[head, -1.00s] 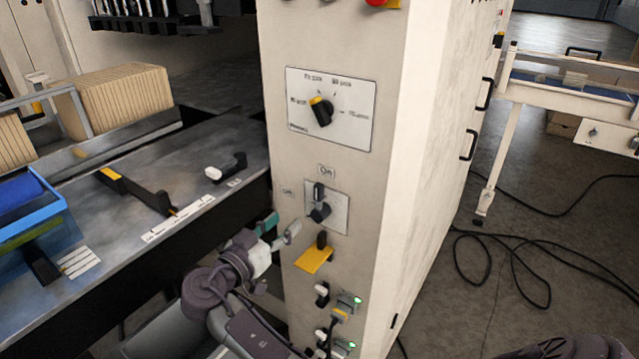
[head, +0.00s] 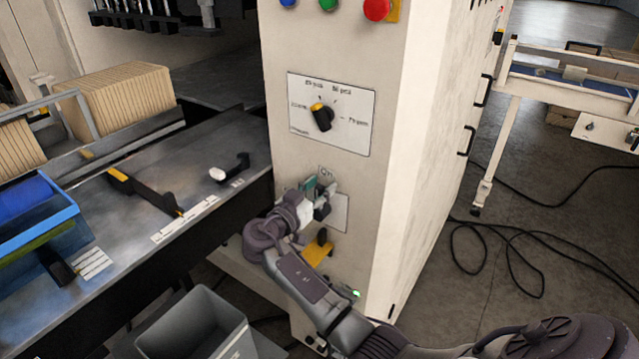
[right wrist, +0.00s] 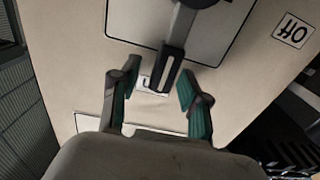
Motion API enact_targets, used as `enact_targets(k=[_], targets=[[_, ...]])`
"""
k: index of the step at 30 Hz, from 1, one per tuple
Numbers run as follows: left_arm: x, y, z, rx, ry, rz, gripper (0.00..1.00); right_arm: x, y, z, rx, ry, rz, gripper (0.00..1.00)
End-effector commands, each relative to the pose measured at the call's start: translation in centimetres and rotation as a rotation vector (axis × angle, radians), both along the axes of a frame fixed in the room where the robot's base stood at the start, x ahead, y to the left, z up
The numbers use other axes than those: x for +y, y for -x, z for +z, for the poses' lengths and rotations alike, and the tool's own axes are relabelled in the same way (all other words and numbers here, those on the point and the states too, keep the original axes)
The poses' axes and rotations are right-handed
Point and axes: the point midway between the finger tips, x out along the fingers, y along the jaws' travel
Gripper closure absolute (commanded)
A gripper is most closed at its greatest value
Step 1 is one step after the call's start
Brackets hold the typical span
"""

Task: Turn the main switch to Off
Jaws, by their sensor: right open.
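The main switch (right wrist: 175,55) is a dark rotary handle with a pale stripe, on a light plate (head: 338,214) on the cabinet front. In the right wrist view, which looks upside down, the handle points at a small label partly hidden behind its tip. In the head view the On label (head: 326,171) is above the switch. The Off label (right wrist: 293,30) lies off to one side. My right gripper (head: 318,188) is open, its green-padded fingers (right wrist: 157,92) on either side of the handle's tip, with visible gaps. In the head view it hides most of the switch. My left gripper is out of view.
Coloured buttons (head: 328,4) line the top. A metal table (head: 125,215) stands left, a grey bin (head: 205,325) below it. Cables (head: 490,245) lie on the right floor.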

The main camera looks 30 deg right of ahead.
Motion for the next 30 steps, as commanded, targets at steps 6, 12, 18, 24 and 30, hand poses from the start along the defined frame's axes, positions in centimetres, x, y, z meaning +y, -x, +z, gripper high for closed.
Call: enact_targets(k=[6, 12, 18, 24, 30], targets=[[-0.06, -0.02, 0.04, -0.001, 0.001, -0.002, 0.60, -0.19, -0.08, -0.04, 0.000, 0.000, 0.000, 0.54], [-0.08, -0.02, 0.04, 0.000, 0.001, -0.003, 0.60, -0.17, -0.07, -0.05, 0.000, 0.000, 0.000, 0.74], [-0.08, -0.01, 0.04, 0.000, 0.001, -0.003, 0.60, -0.15, -0.05, -0.05, 0.001, -0.001, 0.000, 1.00], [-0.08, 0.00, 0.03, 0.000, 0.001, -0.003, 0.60, -0.14, -0.06, -0.06, 0.001, -0.001, 0.000, 1.00], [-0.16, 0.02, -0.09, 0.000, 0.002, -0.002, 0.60, -0.51, -0.05, -0.11, 0.011, 0.003, -0.001, 1.00]])
